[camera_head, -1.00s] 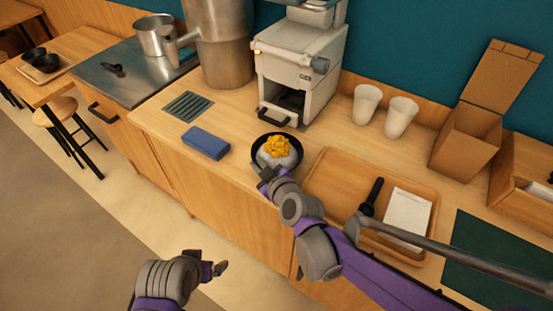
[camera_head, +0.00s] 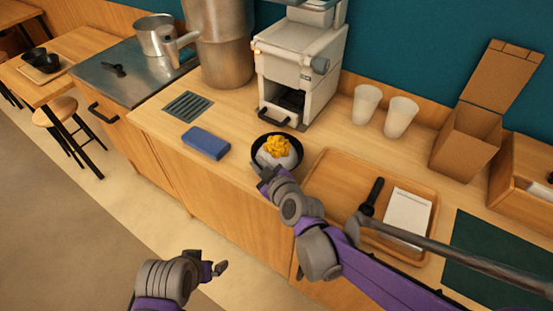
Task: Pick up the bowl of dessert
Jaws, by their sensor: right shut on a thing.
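The bowl of dessert (camera_head: 256,150) is a black bowl with a pale mound and yellow topping (camera_head: 278,147) in it. It is upright at the front of the wooden counter, below the white machine. My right gripper (camera_head: 262,176) is at the bowl's near rim and shut on it; the fingers are small and partly hidden by the wrist. I cannot tell whether the bowl is clear of the counter. My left gripper (camera_head: 217,268) is away from the counter, over the floor at the bottom, with its fingers apart and nothing between them.
A wooden tray (camera_head: 322,168) with a black-handled utensil (camera_head: 373,194) and a white card (camera_head: 407,214) lies right of the bowl, under my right arm. A blue block (camera_head: 206,142) lies to the left. The white machine (camera_head: 300,65) stands behind, with two cups (camera_head: 366,104) to its right.

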